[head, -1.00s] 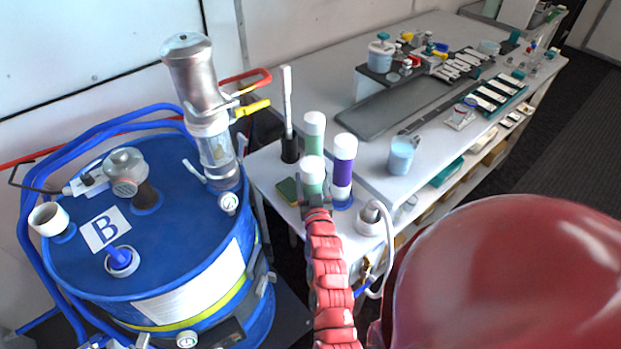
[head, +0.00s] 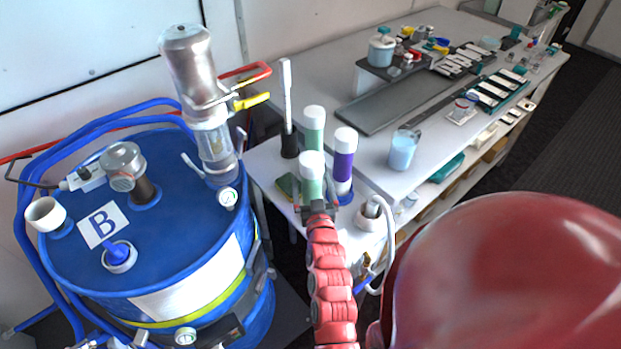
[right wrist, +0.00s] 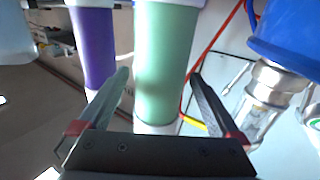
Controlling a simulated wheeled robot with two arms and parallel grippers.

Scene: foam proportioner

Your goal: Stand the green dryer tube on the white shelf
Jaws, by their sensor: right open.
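Two green tubes with white caps stand at the white shelf (head: 262,163) beside the blue drum: a back one (head: 315,138) and a front one (head: 311,186). A purple tube (head: 345,165) with a white cap stands to their right. My right gripper (head: 318,207) is just in front of the front green tube and hides its base. In the right wrist view its open fingers (right wrist: 163,90) lie on either side of a green tube (right wrist: 165,60), with gaps showing on both sides. The purple tube (right wrist: 92,45) is outside the left finger there. My left gripper is not in view.
A black holder with a white stick (head: 288,110) and a green-yellow sponge (head: 287,187) are near the tubes. A white cup with a hose (head: 372,213) stands close on the right. The blue drum (head: 150,235) blocks the left. A light-blue beaker (head: 402,150) stands on the long table.

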